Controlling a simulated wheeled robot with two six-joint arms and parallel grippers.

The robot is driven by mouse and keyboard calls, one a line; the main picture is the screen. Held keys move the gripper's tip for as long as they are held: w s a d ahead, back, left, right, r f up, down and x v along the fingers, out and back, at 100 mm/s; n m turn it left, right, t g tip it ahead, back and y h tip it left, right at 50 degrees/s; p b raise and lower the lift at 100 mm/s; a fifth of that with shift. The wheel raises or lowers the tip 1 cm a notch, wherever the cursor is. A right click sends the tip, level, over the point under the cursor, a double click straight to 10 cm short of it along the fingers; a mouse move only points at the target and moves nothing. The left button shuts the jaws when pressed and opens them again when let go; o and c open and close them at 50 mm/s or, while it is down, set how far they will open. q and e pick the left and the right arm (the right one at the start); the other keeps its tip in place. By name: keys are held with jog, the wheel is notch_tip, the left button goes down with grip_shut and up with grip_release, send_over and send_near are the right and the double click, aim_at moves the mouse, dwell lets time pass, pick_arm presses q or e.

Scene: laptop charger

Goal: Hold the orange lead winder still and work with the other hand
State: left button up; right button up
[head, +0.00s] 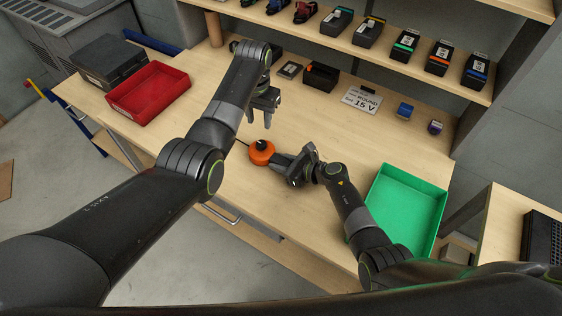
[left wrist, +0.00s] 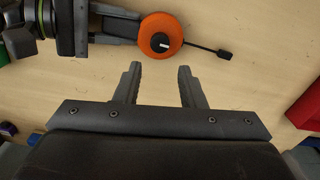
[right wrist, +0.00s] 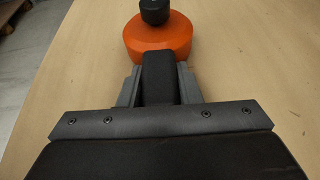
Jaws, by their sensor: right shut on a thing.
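The orange lead winder (head: 262,154) is a round disc with a black knob on top, on the middle of the table. It also shows in the left wrist view (left wrist: 155,31) and the right wrist view (right wrist: 157,39). My right gripper (head: 283,161) is shut on the winder's black handle (right wrist: 158,78). A short dark lead with a small black plug (left wrist: 223,54) sticks out from the winder's side, away from the right gripper. My left gripper (head: 264,117) is open and empty, above the table beyond the winder; its fingers (left wrist: 160,70) point towards the winder.
A red tray (head: 150,92) is at the left and a green tray (head: 408,205) at the right. A card reading "ROUND 15 V" (head: 362,99) lies at the back, near a black box (head: 320,77) and small blue items. Several boxed chargers line the shelf (head: 330,40). Table around the winder is clear.

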aim_at(260, 144)
pick_arm(q)
jog(key=shift+o, duration=0.3)
